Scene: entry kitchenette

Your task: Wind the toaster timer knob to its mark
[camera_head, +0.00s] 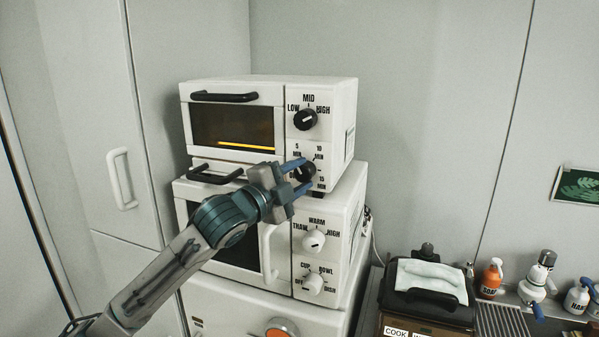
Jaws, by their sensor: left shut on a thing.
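The white toaster oven (343,108) stands on top of a second white appliance. Its upper black knob (305,119) is labelled LOW, MID and HIGH. Its lower black timer knob (306,171) has 5, 10 and 15 MIN labels around it. My left gripper (300,173) comes in from the lower left and is shut on the timer knob. The gripper's blue fingers cover part of the knob, so its pointer is hard to read. An orange glowing line shows behind the toaster window (232,125). My right gripper is not in view.
The lower white appliance (350,215) has two white knobs (313,241) and a handle close below my left arm. A tall cabinet (90,90) stands at the left. A black-lidded box (430,300) and several bottles (491,278) stand at lower right.

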